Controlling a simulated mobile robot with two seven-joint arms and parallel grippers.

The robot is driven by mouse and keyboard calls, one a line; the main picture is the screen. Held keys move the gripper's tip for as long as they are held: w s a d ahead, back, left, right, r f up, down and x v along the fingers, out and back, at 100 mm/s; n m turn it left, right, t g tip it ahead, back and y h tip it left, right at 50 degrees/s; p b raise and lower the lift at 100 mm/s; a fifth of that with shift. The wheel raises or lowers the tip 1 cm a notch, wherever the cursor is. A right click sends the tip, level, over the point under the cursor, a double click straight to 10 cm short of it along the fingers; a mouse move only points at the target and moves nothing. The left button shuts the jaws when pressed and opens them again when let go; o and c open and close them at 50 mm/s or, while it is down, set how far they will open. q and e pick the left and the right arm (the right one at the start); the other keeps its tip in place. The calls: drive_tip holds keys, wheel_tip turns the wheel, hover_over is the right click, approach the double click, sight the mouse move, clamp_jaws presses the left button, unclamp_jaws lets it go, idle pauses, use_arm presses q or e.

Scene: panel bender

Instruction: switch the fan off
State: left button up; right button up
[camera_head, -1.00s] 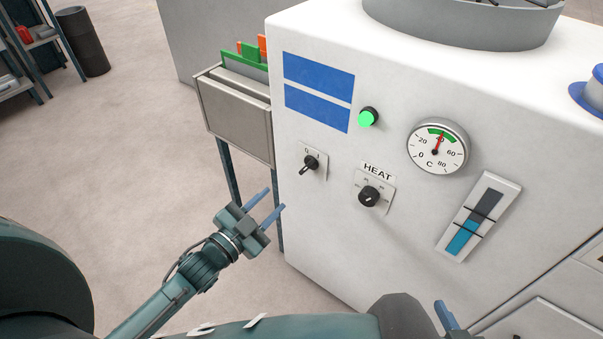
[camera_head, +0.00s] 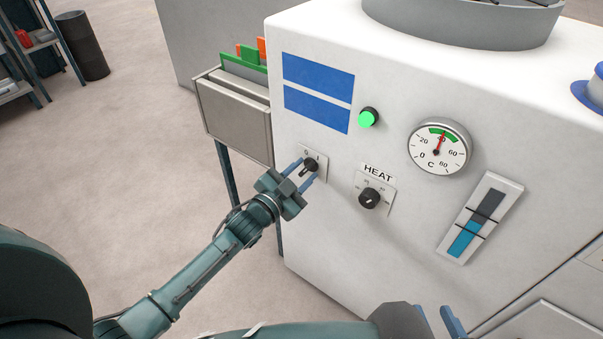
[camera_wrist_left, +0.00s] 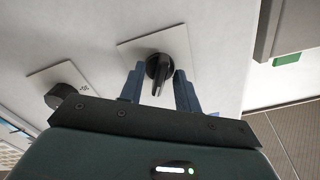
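The fan (camera_head: 460,20) is only partly in view, as a round grey housing on top of the white machine. A small black rotary switch (camera_head: 311,165) sits on a pale plate on the machine's front, with a "0" mark at upper left. My left gripper (camera_head: 306,172) is open, with its blue fingers on either side of the switch. The left wrist view shows the switch knob (camera_wrist_left: 159,70) between the two fingertips, with a gap on each side. Part of my right gripper (camera_head: 452,322) shows at the bottom edge; its opening is hidden.
The HEAT knob (camera_head: 369,198) is right of the switch. A lit green lamp (camera_head: 368,118), a dial gauge (camera_head: 438,148) and a blue level indicator (camera_head: 480,217) are on the same panel. A grey folder box (camera_head: 235,115) stands at left. Open floor lies further left.

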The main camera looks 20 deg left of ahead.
use_arm(q)
drive_tip(key=shift+c, duration=0.3)
drive_tip(key=c, duration=0.6)
clamp_jaws()
